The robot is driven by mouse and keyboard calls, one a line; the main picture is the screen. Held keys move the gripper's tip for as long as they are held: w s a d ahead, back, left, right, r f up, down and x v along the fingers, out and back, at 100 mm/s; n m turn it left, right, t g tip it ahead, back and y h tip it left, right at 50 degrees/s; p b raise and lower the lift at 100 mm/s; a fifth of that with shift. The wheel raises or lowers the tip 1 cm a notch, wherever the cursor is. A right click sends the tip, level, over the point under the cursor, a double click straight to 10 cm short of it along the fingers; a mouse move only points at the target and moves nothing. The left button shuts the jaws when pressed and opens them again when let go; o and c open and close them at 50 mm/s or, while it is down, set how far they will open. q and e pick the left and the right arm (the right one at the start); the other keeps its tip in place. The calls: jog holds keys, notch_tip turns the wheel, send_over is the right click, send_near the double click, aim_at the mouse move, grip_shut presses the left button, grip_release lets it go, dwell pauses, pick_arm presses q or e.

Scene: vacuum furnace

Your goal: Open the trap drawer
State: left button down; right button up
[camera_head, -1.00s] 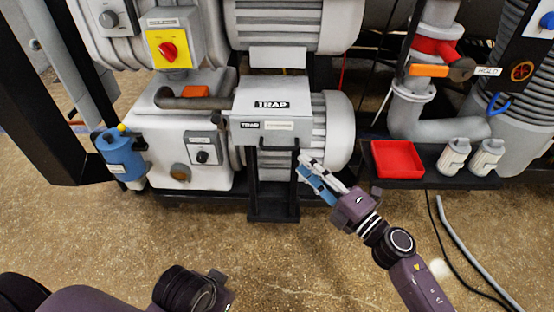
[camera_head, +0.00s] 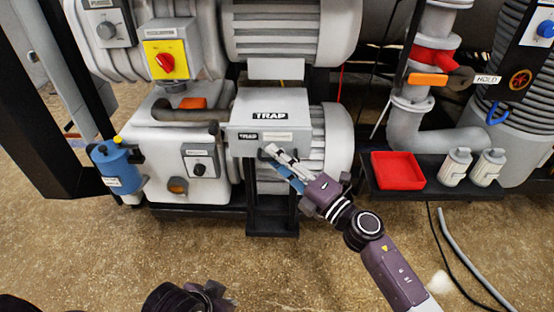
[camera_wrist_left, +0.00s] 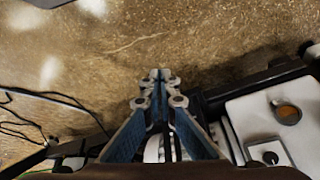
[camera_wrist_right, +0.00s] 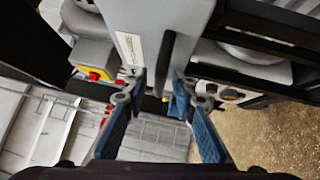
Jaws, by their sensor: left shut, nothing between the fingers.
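The trap is a grey box (camera_head: 268,100) with a black TRAP label on top, in front of the ribbed motor. Its front face (camera_head: 285,136) carries a smaller TRAP label and a pale strip, and looks closed. My right gripper (camera_head: 270,153) is at the lower edge of this face, covering part of it. In the right wrist view, my right gripper (camera_wrist_right: 160,80) has its fingers apart, with the grey trap box (camera_wrist_right: 170,18) just beyond the tips. I cannot tell whether they touch. My left gripper (camera_wrist_left: 157,75) is shut and empty, over the floor.
A black stand (camera_head: 270,215) is under the trap. A red tray (camera_head: 397,171) and two pale canisters sit on a black shelf at right. A blue bottle (camera_head: 116,168) hangs at left.

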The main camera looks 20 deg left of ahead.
jog(key=shift+c, duration=0.2)
grip_shut()
